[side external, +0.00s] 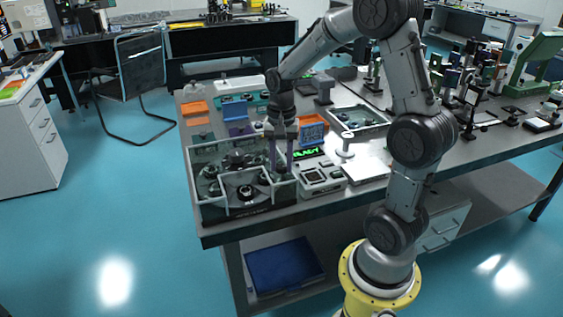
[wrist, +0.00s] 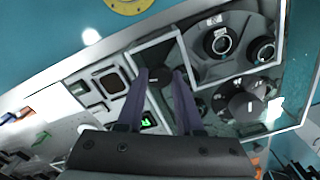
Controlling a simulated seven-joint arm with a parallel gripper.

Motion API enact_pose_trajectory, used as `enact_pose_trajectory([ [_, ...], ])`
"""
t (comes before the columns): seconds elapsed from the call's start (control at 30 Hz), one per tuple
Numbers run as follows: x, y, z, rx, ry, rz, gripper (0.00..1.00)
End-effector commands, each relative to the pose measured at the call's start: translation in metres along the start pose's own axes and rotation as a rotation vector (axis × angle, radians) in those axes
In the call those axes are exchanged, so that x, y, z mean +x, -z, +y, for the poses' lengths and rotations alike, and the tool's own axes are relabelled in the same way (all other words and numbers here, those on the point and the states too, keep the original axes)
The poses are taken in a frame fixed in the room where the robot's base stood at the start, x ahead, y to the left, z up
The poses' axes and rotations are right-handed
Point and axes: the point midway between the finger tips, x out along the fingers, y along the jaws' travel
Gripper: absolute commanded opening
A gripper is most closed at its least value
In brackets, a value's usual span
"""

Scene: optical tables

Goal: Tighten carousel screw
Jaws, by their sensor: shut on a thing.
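A clear-walled case with a pale frame (side external: 243,213) stands at the table's near left corner and holds several dark round parts, which I take to be the carousel assembly. A black wheel-like part (side external: 247,193) is inside it; similar wheels (wrist: 220,43) show in the wrist view. My gripper (side external: 281,172) points down at the case's right end, its purple fingers reaching inside the frame. In the wrist view my gripper (wrist: 161,76) is shut on a small dark round knob (wrist: 162,78), likely the carousel screw. Its thread and seat are hidden.
Right of the case are a grey instrument (side external: 322,180) and a green-lit display (side external: 306,153). The case's frame walls surround my fingers closely. Optical parts crowd the right tabletop.

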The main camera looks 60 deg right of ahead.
Motion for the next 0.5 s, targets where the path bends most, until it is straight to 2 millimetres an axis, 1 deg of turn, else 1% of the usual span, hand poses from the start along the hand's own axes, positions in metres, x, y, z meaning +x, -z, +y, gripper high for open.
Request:
enact_pose_trajectory([
  [0.5,-0.0022,0.0004,-0.0009,-0.492,0.002,0.003,0.0],
])
